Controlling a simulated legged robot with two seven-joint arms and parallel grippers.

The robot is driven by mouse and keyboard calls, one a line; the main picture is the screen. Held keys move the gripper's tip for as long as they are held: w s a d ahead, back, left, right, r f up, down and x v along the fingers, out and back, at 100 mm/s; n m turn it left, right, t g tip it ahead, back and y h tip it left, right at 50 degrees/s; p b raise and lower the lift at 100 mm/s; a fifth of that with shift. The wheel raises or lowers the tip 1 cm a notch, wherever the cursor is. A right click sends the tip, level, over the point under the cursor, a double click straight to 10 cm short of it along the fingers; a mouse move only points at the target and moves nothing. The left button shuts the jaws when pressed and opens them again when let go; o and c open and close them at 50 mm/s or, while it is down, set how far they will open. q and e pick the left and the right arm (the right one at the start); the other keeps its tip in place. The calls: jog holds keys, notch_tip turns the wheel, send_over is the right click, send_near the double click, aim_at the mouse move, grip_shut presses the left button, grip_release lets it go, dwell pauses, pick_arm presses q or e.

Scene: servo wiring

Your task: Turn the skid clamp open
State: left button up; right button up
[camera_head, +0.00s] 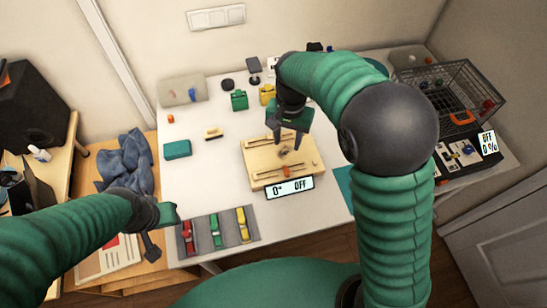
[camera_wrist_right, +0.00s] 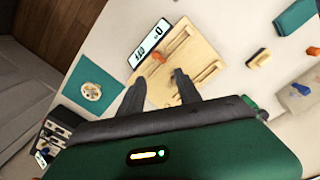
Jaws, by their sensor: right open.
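A pale wooden board (camera_head: 262,160) with long slots lies on the white table; it also shows in the wrist view (camera_wrist_right: 200,52). A small grey-brown part (camera_head: 285,152) sits near its middle. An orange piece (camera_head: 286,172) is at its front edge and shows in the wrist view (camera_wrist_right: 158,57). I cannot tell which part is the skid clamp's handle. A display (camera_head: 290,188) at the board's front reads 0° OFF. My right gripper (camera_head: 286,142) is open and empty above the board, its fingers (camera_wrist_right: 158,83) apart. My left gripper (camera_head: 160,228) is at the table's left front; its jaw state is unclear.
A grey tray (camera_head: 204,241) with red, green and yellow tools lies at the front left. A teal box (camera_head: 177,149) stands left of the board. A wire basket (camera_head: 455,85) and a second display unit (camera_head: 488,143) stand at the right. The table left of the board is mostly clear.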

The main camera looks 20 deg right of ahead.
notch_tip(320, 180, down, 3)
jog(key=s+d, duration=0.2)
send_over(286, 171)
jog(key=d, duration=0.1)
notch_tip(286, 171, down, 8)
jog(key=shift+r, duration=0.15)
jog(key=f, duration=0.1)
jog(key=a+f, duration=0.1)
jog(key=f, duration=0.2)
jog(key=shift+a+f, duration=0.1)
jog(key=shift+a, duration=0.15)
jog(key=shift+s+f, duration=0.15)
jog(key=shift+f, duration=0.05)
jog(key=shift+d+f, duration=0.1)
jog(key=shift+d, duration=0.1)
jog(key=shift+d+f, duration=0.15)
jog(key=shift+d, duration=0.4)
jog(key=shift+c, duration=2.2)
pick_arm(q)
jog(key=shift+s+d+r, duration=0.45)
jog(key=shift+s+d, duration=0.1)
jog(key=shift+d, duration=0.05)
pick_arm(e)
jog(key=shift+a, duration=0.5)
grip_shut()
